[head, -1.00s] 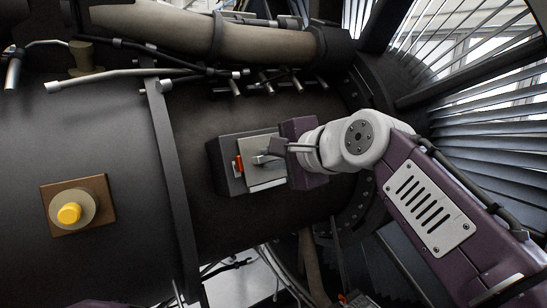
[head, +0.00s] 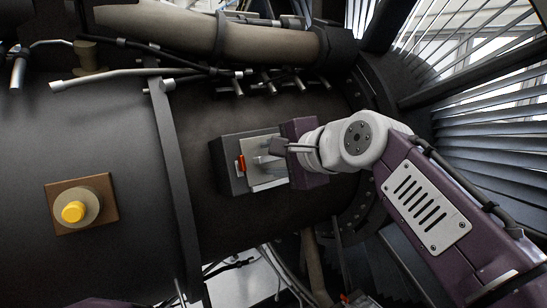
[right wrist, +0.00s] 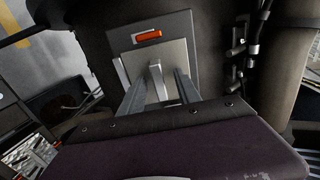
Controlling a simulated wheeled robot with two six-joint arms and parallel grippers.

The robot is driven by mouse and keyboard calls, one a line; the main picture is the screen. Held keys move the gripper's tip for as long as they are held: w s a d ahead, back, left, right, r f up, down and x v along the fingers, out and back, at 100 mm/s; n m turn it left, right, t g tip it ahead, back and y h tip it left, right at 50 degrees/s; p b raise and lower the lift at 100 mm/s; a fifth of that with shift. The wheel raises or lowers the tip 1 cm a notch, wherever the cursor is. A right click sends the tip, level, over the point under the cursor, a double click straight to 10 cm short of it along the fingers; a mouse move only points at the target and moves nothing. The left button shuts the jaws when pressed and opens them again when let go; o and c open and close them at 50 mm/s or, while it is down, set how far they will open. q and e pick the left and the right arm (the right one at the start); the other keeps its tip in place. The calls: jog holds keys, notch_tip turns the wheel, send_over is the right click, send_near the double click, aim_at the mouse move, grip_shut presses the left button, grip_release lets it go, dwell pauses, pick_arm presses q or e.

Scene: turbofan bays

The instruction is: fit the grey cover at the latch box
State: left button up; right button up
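The latch box (head: 229,176) is a dark grey box on the side of the dark engine casing. The pale grey cover (head: 268,182) lies at its front face, with an orange latch (head: 241,163) at its left edge. In the right wrist view, the cover (right wrist: 176,54) lies flat against the box, below the orange latch (right wrist: 148,35). A pale upright handle (right wrist: 157,84) stands out from the cover. My right gripper (right wrist: 160,88) has one finger either side of this handle, with gaps visible, so it looks open. My left gripper is out of view.
A tan pipe (head: 180,28) and thin lines with fittings run above the box. A raised band (head: 172,180) crosses the casing to its left. Further left is a yellow knob (head: 73,211) on a brown plate. Slatted panels (head: 490,130) stand at right.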

jog(key=b+v, duration=0.3)
jog(key=v, duration=0.6)
